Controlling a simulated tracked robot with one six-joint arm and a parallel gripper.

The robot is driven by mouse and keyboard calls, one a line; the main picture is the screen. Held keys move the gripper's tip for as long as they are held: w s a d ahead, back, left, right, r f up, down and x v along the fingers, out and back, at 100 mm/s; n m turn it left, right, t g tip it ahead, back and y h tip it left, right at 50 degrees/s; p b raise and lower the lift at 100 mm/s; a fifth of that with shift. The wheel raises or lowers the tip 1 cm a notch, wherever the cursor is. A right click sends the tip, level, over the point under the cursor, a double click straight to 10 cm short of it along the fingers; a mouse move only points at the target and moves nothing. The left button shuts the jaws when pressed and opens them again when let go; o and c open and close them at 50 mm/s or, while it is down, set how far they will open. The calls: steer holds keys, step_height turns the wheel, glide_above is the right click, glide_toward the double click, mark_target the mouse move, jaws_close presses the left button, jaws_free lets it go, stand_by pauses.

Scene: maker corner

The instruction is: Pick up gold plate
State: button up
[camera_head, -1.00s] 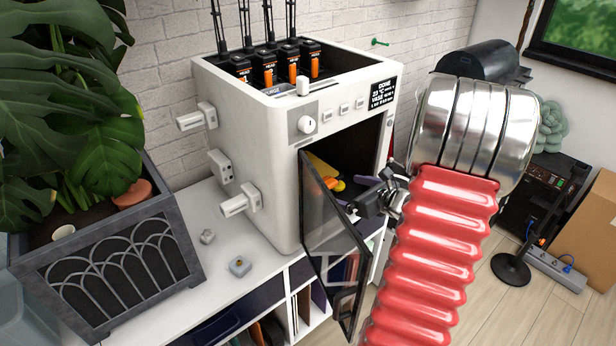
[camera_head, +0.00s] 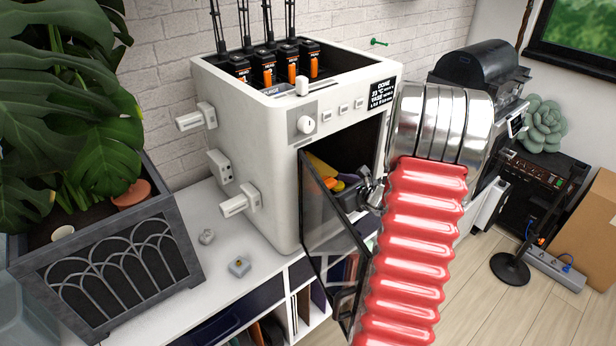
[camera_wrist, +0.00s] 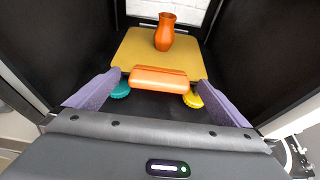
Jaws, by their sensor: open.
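The gold plate (camera_wrist: 135,52) lies flat inside the dark printer chamber in the wrist view, with an orange handle-like bar (camera_wrist: 158,80) along its near edge. A small orange vase (camera_wrist: 164,33) stands upright on the plate. In the head view only a yellow corner of the plate (camera_head: 318,166) shows through the open door. My gripper (camera_wrist: 158,92) is open, its two purple fingers on either side of the orange bar and just short of it, with nothing held. In the head view my gripper is at the chamber opening, mostly hidden by my arm.
The white printer (camera_head: 275,150) stands on a white cabinet (camera_head: 180,295), its glass door (camera_head: 335,235) swung open to the left of my arm. A teal knob (camera_wrist: 121,89) and a yellow knob (camera_wrist: 193,99) sit under the plate's front. Dark chamber walls are close on both sides.

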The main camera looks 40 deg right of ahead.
steer(key=shift+w+f, duration=0.15)
steer(key=shift+w, duration=0.15)
steer(key=shift+c, duration=0.3)
steer(key=c, duration=1.1)
